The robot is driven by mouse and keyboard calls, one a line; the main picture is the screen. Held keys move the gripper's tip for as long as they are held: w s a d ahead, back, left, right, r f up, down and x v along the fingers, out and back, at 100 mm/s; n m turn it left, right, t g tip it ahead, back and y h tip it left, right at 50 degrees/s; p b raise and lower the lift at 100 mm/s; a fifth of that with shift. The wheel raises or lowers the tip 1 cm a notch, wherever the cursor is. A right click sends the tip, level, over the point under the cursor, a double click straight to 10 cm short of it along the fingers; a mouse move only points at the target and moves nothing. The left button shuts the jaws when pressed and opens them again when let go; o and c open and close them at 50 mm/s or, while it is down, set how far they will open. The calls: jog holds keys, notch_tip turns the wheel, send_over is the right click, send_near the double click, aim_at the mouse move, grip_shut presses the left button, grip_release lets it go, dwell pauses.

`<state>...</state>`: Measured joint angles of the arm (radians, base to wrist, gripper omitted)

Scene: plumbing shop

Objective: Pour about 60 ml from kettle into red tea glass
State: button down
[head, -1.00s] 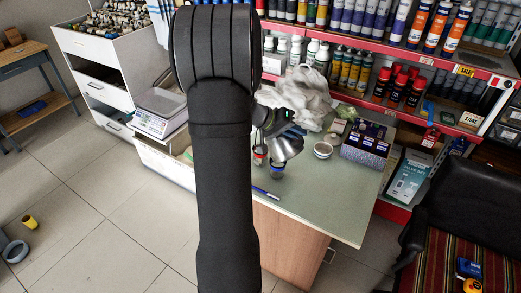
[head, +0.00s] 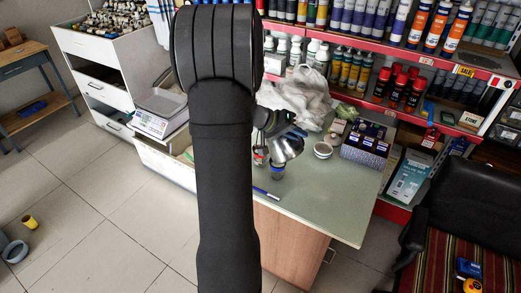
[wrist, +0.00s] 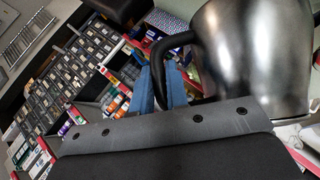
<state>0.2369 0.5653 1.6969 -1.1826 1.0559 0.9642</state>
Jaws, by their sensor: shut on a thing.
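A shiny steel kettle (head: 288,149) hangs over the desk's near left part, tilted; how far is hard to tell. My gripper (wrist: 162,88) has blue fingers closed around its black handle (wrist: 160,52) in the wrist view, where the steel body (wrist: 255,50) fills the upper right. A small glass with red on it (head: 259,159) stands left of the kettle, against my arm's edge and partly hidden. A glass with blue on it (head: 277,171) stands just below the kettle. The spout and any liquid cannot be made out.
A blue pen (head: 266,193) lies near the desk's front edge. A crumpled white bag (head: 300,97) lies behind. The desk's front right (head: 325,200) is clear.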

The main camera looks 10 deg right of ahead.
dwell(0.3)
jog(key=shift+s+d+f+t, duration=0.3)
jog(key=shift+s+f, duration=0.15)
jog(key=shift+f, duration=0.1)
jog(key=s+d+f+m+t+y, duration=0.3)
jog(key=s+f+t, duration=0.1)
jog(key=s+f, duration=0.2)
jog(key=shift+s+d+f+m+t+y, duration=0.15)
jog(key=shift+d+f+m+t+y, duration=0.15)
jog(key=shift+d+f+m+t, duration=0.1)
dwell(0.3)
jog(key=shift+s+f, duration=0.1)
jog(key=shift+f, duration=0.15)
jog(key=shift+d, duration=0.1)
